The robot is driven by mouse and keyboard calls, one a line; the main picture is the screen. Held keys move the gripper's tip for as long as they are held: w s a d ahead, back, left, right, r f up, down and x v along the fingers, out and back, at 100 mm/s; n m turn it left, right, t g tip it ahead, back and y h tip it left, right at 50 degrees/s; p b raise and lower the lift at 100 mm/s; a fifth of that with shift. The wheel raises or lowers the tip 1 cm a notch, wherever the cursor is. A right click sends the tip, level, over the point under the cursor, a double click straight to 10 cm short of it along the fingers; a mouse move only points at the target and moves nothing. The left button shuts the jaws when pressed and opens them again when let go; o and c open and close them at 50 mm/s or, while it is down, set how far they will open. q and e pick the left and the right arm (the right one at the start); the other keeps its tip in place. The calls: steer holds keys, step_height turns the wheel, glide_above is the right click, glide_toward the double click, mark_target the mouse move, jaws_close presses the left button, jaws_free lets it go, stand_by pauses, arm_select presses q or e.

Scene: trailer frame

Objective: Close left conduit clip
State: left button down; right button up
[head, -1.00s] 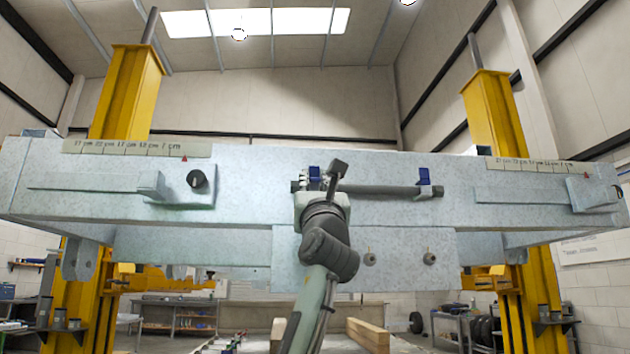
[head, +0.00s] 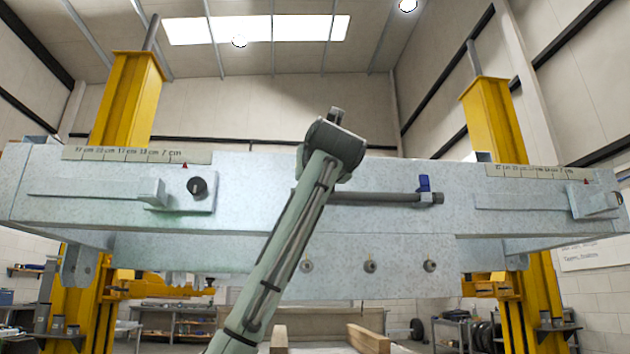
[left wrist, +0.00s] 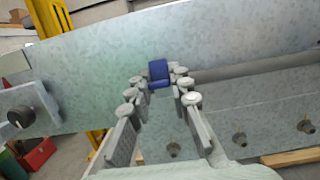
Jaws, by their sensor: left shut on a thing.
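The blue left conduit clip (left wrist: 158,68) is on the pale metal beam at the left end of the grey conduit (left wrist: 250,68) in the left wrist view. My left gripper (left wrist: 159,79) has one finger on each side of the clip and is shut on it. Whether the clip's flap is fully down, I cannot tell. In the head view my arm hides the left clip and the gripper. The conduit (head: 378,197) runs right to the blue right clip (head: 425,184). My right gripper is in neither view.
The beam (head: 255,190) spans the head view between two yellow posts (head: 127,100) (head: 490,118). A plate with a black knob (head: 197,186) sticks out on its left. Bolts (head: 370,266) sit below the conduit. The space in front of the beam's right half looks clear.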

arm_select(q)
steer(key=shift+r, duration=0.1)
stand_by(0.3)
steer(key=c, duration=1.4)
jaws_free()
steer(key=v, duration=1.2)
